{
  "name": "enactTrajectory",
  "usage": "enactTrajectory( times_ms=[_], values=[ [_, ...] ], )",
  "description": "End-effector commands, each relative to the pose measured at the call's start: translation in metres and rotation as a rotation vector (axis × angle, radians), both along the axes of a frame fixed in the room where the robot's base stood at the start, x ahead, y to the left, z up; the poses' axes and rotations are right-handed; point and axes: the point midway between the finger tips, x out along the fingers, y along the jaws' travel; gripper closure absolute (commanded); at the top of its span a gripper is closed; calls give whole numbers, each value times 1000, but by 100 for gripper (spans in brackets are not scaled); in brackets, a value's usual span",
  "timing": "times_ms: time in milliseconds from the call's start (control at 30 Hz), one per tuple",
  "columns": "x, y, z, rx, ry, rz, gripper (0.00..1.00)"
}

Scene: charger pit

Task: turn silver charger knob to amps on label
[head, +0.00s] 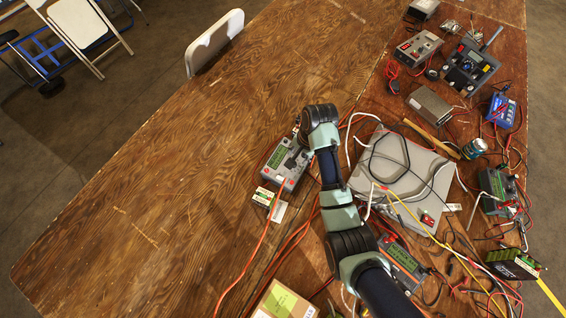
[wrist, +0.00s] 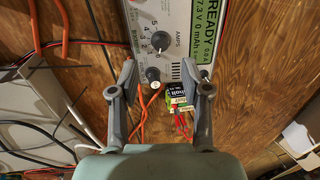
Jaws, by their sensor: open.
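The silver charger (head: 287,163) lies on the wooden table left of my arm. In the wrist view its face (wrist: 175,12) shows a green screen (wrist: 215,35) reading READY, with a voltage and 0.0 A. A dark knob (wrist: 160,40) sits beside the printed word AMPS within a ring of scale marks. Its exact pointer setting is too small to read. A second dark round part (wrist: 152,73) lies at the charger's near edge. A battery label (wrist: 180,94) is partly visible near it, its amps unreadable. My gripper (wrist: 159,70) is open, its fingers apart and empty, just short of the knob.
Orange leads (head: 262,240) run from the charger across the table. A grey laptop-like slab (head: 405,170) with cables lies right of my arm. The table's left side is clear.

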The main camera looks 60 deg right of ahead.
Motion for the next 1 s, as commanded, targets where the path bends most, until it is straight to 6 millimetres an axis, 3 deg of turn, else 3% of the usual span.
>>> enactTrajectory(
  times_ms=[100,300,633,900,1000],
  values=[
    [4,1,-28,2,2,1,53],
    [10,0,-56,0,1,3,53],
    [11,0,-60,-2,0,3,53],
    [11,0,-60,-2,0,3,98],
    [11,0,-60,-2,0,3,100]
  ],
)
